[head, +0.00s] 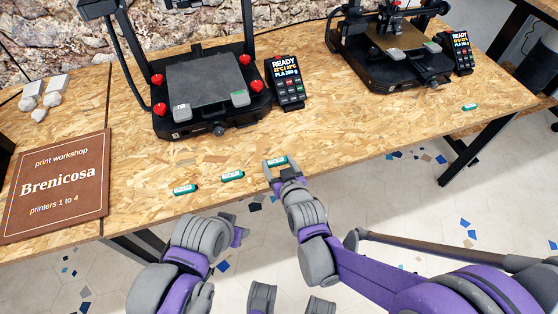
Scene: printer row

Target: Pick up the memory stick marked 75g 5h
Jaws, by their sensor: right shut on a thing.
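My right gripper (277,169) is at the table's front edge, with its fingers shut on a small green memory stick (277,161) with a white label. The stick seems to be at the table surface; I cannot tell whether it is lifted. Two similar green sticks lie to its left, one close by (232,176) and one farther off (185,189). Another green stick (470,107) lies far right. The label writing is too small to read, so I cannot tell which is 75g 5h. My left gripper (238,232) is low in front of the table, its fingers unclear.
A 3D printer (205,85) with a control box (285,82) stands behind the sticks. A second printer (390,50) stands at the right. A brown Brenicosa sign (55,185) and grey-white pieces (50,95) are at the left.

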